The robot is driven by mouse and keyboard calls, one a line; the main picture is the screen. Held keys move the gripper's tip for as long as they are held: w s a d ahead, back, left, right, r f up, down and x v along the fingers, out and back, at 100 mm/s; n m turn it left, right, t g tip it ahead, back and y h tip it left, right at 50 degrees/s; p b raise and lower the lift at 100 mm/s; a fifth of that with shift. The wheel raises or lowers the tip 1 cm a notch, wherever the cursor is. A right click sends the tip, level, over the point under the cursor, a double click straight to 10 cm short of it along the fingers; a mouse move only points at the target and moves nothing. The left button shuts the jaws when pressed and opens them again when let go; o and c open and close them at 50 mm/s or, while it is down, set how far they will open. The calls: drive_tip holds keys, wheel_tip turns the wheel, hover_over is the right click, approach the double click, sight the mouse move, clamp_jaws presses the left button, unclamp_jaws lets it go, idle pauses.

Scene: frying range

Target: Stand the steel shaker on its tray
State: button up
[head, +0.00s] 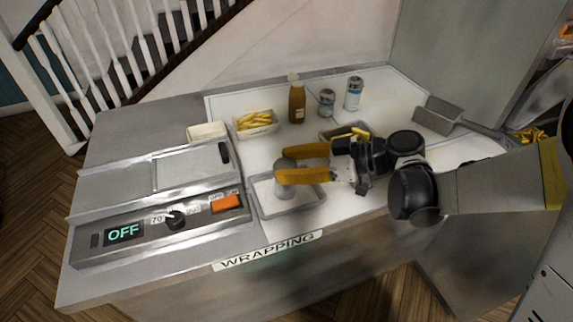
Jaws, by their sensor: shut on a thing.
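The steel shaker (284,186) is a small grey metal cylinder in the head view. It looks upright over the shaker tray (303,209), a shallow grey tray on the white counter board. My gripper (284,167) reaches in from the right, with its two orange fingers shut on the shaker from either side. The fingers cover part of the shaker's body. I cannot tell whether its base touches the tray floor.
A fryer panel (122,232) reading OFF stands left of the tray. Behind are a tub of chips (256,123), a brown bottle (296,103) and two cans (354,93). A container with chips (334,129) sits close behind my gripper. A scoop (437,116) lies right.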

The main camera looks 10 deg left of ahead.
drive_tip(key=o, duration=1.1)
drive_tip(key=shift+f, duration=0.1)
drive_tip(key=shift+r, duration=0.25)
drive_tip(key=p+v, duration=0.4)
drive_tip(key=v, duration=0.8)
drive_tip(key=s+d+m+t+h, duration=0.2)
drive_tip(key=s+d+m+h, duration=0.1)
drive_tip(key=d+m, duration=0.3)
drive_tip(key=s+d+m+t+h, duration=0.2)
drive_tip(key=s+d+m+h, duration=0.2)
drive_tip(key=d+m+h, duration=0.1)
drive_tip(key=s+d+m+t+h, duration=0.2)
drive_tip(key=s+d+m+h, duration=0.2)
drive_tip(key=d+m+h, duration=0.2)
drive_tip(key=shift+s+d+r+m+t, duration=0.2)
drive_tip(key=shift+d+r+m+t, duration=0.1)
drive_tip(key=shift+d+t, duration=0.15)
